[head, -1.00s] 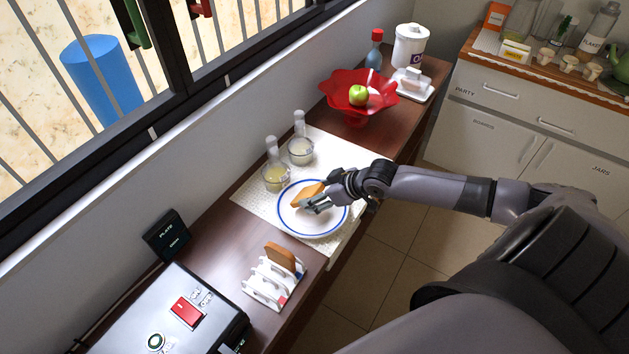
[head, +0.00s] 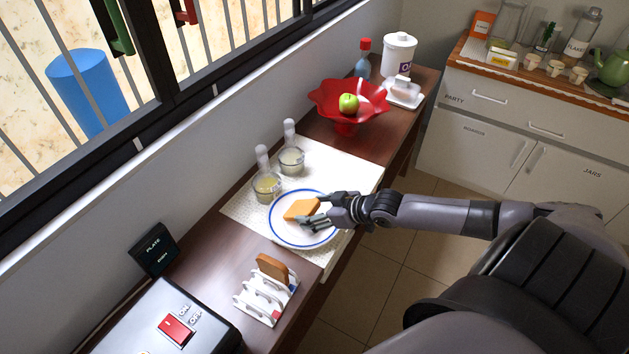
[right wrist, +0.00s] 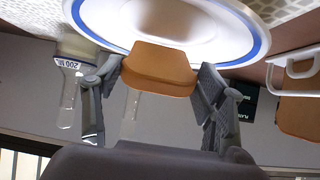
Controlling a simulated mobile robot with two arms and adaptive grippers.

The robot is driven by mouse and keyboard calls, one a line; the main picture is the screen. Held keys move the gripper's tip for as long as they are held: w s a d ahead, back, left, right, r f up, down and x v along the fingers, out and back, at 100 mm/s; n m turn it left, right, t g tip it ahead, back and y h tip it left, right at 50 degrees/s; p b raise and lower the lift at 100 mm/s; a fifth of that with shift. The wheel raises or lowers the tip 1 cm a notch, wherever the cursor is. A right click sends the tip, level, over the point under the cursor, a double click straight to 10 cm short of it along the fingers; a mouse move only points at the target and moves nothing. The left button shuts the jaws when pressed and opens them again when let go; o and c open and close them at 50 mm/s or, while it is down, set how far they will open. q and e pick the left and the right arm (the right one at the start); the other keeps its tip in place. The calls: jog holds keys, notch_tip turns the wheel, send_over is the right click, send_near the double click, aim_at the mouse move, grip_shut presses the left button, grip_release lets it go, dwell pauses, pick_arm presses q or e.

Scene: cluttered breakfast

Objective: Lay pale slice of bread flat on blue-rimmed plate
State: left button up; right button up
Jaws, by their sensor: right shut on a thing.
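The pale slice of bread (head: 300,209) is over the blue-rimmed plate (head: 288,236), its broad face showing in the head view. My right gripper (head: 318,209) comes in from the right and is shut on the slice. In the right wrist view the slice (right wrist: 158,68) sits between the two fingers of the right gripper (right wrist: 160,85), with the plate (right wrist: 195,20) close beyond it. I cannot tell whether the slice touches the plate. The fingers hide part of its right side. My left gripper is not in view.
A browner slice (head: 271,268) stands in the white toast rack (head: 262,304) in front. A red bowl (head: 335,100) with an apple (head: 348,104) is farther back.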

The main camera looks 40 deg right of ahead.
jog(key=shift+f, duration=0.3)
jog(key=o, duration=1)
jog(key=shift+p+v, duration=3.5)
jog(key=shift+p, duration=0.25)
